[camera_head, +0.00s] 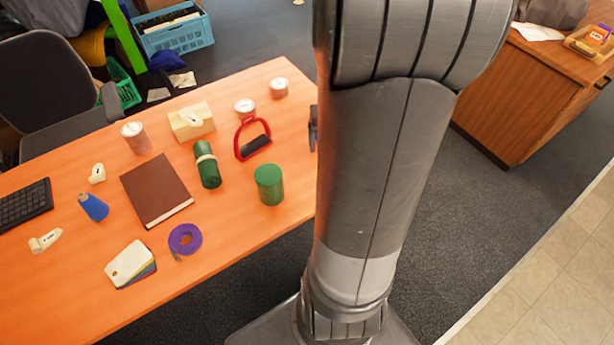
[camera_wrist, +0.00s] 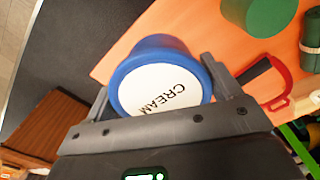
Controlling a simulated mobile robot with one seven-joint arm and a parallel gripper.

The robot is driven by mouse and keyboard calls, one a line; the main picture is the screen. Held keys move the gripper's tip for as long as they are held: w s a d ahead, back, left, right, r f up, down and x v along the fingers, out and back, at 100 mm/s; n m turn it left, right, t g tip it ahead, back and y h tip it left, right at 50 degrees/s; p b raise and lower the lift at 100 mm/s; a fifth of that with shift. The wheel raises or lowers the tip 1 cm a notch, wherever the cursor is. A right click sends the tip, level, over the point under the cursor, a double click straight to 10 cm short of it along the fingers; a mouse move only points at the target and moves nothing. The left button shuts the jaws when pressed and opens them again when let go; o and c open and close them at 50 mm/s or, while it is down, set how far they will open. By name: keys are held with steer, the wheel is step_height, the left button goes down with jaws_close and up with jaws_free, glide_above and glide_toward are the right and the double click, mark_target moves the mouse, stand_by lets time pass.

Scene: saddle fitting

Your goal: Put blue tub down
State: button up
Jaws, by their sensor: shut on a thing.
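The blue tub (camera_wrist: 127,70), with a white lid marked CREAM, is in my gripper (camera_wrist: 158,88) in the wrist view. One dark finger lies on each side of it, and the gripper is shut on it. Beyond it are the orange table top (camera_wrist: 133,38) and grey floor. I cannot tell whether the tub touches the table. In the head view my arm hides the tub, and only a dark sliver of my gripper (camera_head: 313,128) shows at the table's right end. The orange table (camera_head: 228,232) holds several things.
The table's front right part is bare.

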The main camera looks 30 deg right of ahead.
steer(key=s+d, duration=0.3)
steer(key=d, duration=0.1)
glide_above(307, 177)
step_height(307, 177, down, 12)
steer(key=shift+s+r, duration=0.1)
steer(key=shift+f, duration=2.1)
steer(key=o, duration=1.1)
steer(key=shift+f, duration=0.15)
steer(key=shift+c, duration=0.2)
